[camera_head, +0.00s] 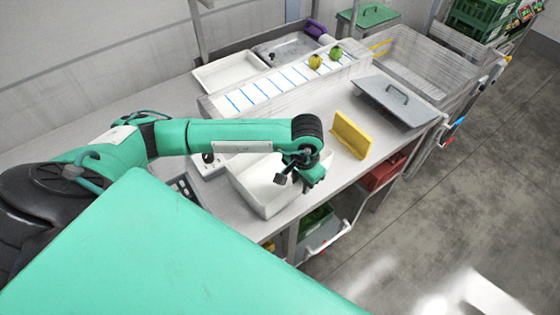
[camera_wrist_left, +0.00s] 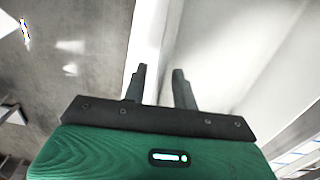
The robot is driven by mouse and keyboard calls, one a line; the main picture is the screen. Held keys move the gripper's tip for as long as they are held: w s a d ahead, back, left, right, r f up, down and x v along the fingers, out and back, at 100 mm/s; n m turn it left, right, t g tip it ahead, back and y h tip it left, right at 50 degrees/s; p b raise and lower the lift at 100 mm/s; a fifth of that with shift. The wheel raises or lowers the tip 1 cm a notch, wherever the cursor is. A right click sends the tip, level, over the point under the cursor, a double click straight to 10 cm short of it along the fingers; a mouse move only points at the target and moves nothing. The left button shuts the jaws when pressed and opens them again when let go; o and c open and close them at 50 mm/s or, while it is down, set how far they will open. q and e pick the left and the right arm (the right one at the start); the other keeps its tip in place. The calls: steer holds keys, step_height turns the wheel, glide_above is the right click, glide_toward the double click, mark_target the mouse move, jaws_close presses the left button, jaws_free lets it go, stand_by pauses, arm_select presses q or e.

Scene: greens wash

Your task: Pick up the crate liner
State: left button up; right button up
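A white open-topped box (camera_head: 277,201), which may be the crate liner, sits on the grey counter near its front edge. My left gripper (camera_head: 315,181) is over its right-hand wall in the head view, pointing down. In the left wrist view my left gripper (camera_wrist_left: 160,72) has its two dark fingers apart, with nothing held between them. The white box's rim (camera_wrist_left: 157,40) runs lengthwise toward the gap between the fingers. I cannot tell whether the fingers touch it or how far down they reach. Part of the box is hidden behind my left arm. My right gripper is not in view.
A yellow upright block (camera_head: 350,134) stands on the counter right of the box. Behind are a grey lid with a handle (camera_head: 396,97), a blue-striped white board (camera_head: 285,83), a white tray (camera_head: 228,72) and a clear bin (camera_head: 425,65). Red and green crates sit below the counter.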

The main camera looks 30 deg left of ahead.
arm_select(q)
steer(key=shift+c, duration=0.2)
jaws_close()
steer(key=shift+r, duration=0.15)
